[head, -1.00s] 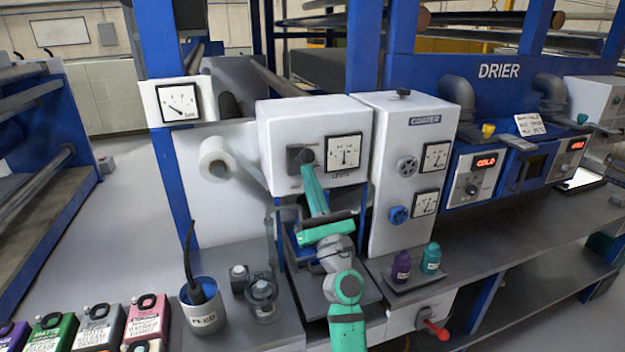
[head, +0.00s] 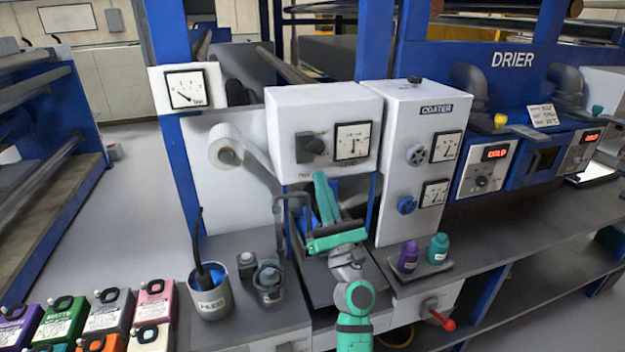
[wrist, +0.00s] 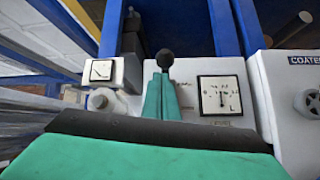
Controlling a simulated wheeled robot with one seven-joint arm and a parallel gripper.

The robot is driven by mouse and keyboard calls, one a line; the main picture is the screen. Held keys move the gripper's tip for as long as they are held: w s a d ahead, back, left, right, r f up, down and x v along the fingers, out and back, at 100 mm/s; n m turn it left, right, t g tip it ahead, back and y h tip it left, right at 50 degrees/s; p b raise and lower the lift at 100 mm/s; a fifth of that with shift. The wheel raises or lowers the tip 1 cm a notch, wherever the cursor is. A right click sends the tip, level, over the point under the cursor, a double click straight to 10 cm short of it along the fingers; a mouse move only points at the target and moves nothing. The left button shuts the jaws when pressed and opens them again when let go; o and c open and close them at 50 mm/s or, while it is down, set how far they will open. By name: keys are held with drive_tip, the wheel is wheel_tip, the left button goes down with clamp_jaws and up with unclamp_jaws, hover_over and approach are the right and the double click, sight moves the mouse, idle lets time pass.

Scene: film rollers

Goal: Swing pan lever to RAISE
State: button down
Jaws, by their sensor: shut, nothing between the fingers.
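My gripper (head: 320,176) has green fingers pressed together with nothing between them. It points up and away, just below the front of a white control box (head: 284,167). A black knob or lever (head: 310,147) with a square base sits on that box, left of its gauge. In the wrist view a round black knob (wrist: 165,58) shows right above the closed fingertips (wrist: 160,82); contact cannot be judged there. A lever with a red handle (head: 441,319) sticks out of a white box under the bench, right of my arm. No readable RAISE label shows, so which one is the pan lever is unclear.
The coater cabinet (head: 404,130) stands right of the control box. Purple and teal bottles (head: 408,257) stand on a small tray. A grey cup (head: 212,300) and a small dark fixture (head: 268,283) stand left of my arm. Coloured containers (head: 108,312) fill the lower left.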

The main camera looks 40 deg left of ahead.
drive_tip(key=s+d+r, duration=0.1)
drive_tip(key=s+d, duration=0.2)
drive_tip(key=d, duration=0.2)
drive_tip(key=shift+d, duration=0.2)
idle(0.5)
drive_tip(key=s+d+f+m+t+h, duration=0.5)
drive_tip(key=d+f+m+h, duration=0.3)
drive_tip(key=d+f+m, duration=0.5)
drive_tip(key=s+d+f+m+t+h, duration=0.45)
drive_tip(key=d+f+m+h, duration=0.5)
drive_tip(key=m, duration=0.85)
drive_tip(key=s+d+f+m+g+h, duration=0.1)
drive_tip(key=s+d+f+m, duration=0.3)
drive_tip(key=s, duration=0.4)
drive_tip(key=s+d+f+m+g+h, duration=0.2)
drive_tip(key=s+d+f+m, duration=0.3)
drive_tip(key=s, duration=0.3)
drive_tip(key=s+d+f+m+g+h, duration=0.2)
drive_tip(key=s+d+f+m+h, duration=0.1)
drive_tip(key=s+d+f+m, duration=0.2)
drive_tip(key=s+m, duration=0.2)
drive_tip(key=s, duration=0.1)
drive_tip(key=shift+d+f, duration=0.25)
drive_tip(key=shift+d, duration=0.05)
drive_tip(key=shift+g, duration=0.25)
